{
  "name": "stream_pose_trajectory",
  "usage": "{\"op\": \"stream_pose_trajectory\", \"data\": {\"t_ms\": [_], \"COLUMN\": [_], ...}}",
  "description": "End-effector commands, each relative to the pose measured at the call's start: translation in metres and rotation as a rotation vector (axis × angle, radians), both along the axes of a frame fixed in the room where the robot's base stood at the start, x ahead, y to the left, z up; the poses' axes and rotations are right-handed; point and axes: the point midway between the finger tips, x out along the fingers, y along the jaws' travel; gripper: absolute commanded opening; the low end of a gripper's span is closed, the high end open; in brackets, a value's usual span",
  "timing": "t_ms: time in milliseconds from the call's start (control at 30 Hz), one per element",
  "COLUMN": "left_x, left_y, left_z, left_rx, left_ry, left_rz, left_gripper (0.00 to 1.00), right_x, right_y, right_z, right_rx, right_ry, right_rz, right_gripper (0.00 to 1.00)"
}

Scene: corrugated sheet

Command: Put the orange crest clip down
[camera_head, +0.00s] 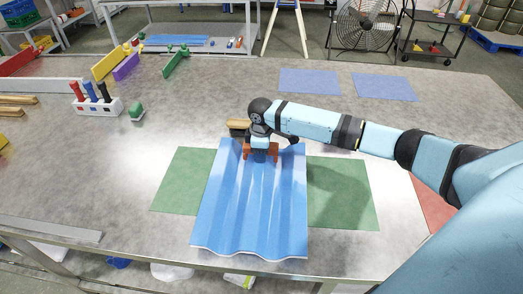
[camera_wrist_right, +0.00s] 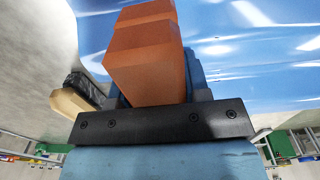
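The orange crest clip (camera_head: 274,152) is at the far end of the blue corrugated sheet (camera_head: 250,215). In the wrist view the clip (camera_wrist_right: 145,62) is a blocky orange piece between the fingers of my right gripper (camera_wrist_right: 155,85). My right gripper (camera_head: 260,154) is shut on the clip, pointing down over the sheet's far edge, and hides part of it. I cannot tell whether the clip touches the sheet. The sheet lies over a green mat (camera_head: 341,195). My left gripper is not in view.
A brush-like thing with a wooden part (camera_head: 238,126) lies just beyond the sheet, left of my right wrist. A white holder with screwdrivers (camera_head: 97,105) and a small green piece (camera_head: 137,111) stand to the left. Two blue mats (camera_head: 310,81) lie at the back right. The table is clear between.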

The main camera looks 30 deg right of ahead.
Motion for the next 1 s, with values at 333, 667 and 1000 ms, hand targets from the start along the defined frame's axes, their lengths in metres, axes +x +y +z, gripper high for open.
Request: {"op": "stream_pose_trajectory", "data": {"t_ms": [333, 667, 1000], "left_x": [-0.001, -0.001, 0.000], "left_y": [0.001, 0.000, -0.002], "left_z": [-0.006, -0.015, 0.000], "left_rx": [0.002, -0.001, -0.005], "left_ry": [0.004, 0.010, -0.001], "left_rz": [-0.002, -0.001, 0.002], "left_gripper": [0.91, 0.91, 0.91], "right_x": [-0.009, -0.008, -0.006], "right_y": [0.006, 0.006, 0.004], "right_z": [-0.019, -0.007, 0.077], "right_rx": [0.003, 0.004, 0.002], "right_ry": [0.026, 0.022, 0.015], "right_rz": [0.005, 0.007, 0.005], "right_gripper": [0.68, 0.68, 0.68]}}
